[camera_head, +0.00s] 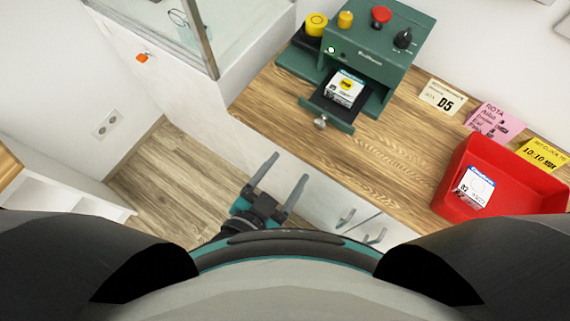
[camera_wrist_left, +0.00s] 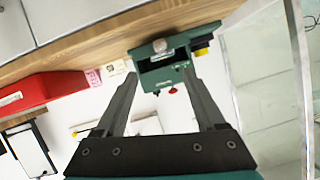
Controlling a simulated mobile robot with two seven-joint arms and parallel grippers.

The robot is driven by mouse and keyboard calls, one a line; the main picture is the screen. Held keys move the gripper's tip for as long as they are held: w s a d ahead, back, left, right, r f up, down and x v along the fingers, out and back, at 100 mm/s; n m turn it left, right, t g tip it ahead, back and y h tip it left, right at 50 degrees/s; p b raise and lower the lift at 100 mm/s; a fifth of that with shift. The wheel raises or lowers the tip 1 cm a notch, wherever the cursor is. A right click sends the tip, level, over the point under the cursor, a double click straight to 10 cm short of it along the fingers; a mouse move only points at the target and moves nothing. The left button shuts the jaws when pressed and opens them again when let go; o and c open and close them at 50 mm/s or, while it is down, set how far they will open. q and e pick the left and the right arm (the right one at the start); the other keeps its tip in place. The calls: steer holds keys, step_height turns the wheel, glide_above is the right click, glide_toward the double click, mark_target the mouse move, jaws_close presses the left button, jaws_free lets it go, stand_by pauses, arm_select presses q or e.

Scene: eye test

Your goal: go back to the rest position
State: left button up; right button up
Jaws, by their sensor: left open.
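My left gripper (camera_head: 290,155) is open and empty in the head view, in front of the wooden counter's front edge, below and left of the green machine. In the left wrist view its two fingers (camera_wrist_left: 160,73) are spread apart with nothing between them, pointing toward the machine's front. My right gripper is not in view.
The green machine (camera_head: 368,56) stands on the wooden counter (camera_head: 262,108), its knobbed tray (camera_head: 330,115) pulled out with a white-and-yellow packet in it. A red bin (camera_head: 447,208) stands right. A glass-sided case (camera_head: 203,38) is at upper left. Floor (camera_head: 165,190) shows left of my gripper.

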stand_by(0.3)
arm_select(q)
steer(key=s+a+f+n+g+y, duration=0.1)
steer(key=s+a+f+g, duration=0.15)
steer(key=f, duration=0.55)
steer(key=s+a+f+n+g+y, duration=0.15)
steer(key=a+f, duration=0.25)
steer(key=f, duration=0.5)
steer(key=s+a+f+g+y, duration=0.1)
steer(key=a+f+y, duration=0.15)
steer(key=f, duration=0.55)
steer(key=s+a+f+n+g, duration=0.2)
steer(key=s+a+f+g, duration=0.1)
steer(key=s+f, duration=0.3)
steer(key=s+a+f+n+g+y, duration=0.1)
steer(key=s+a+f+g, duration=0.1)
steer(key=s+a+f, duration=0.3)
steer(key=s+a, duration=0.1)
steer(key=s, duration=0.2)
steer(key=shift+a+f+n+g+y, duration=0.3)
steer(key=shift+f+n+g, duration=0.05)
steer(key=shift+f+g, duration=0.05)
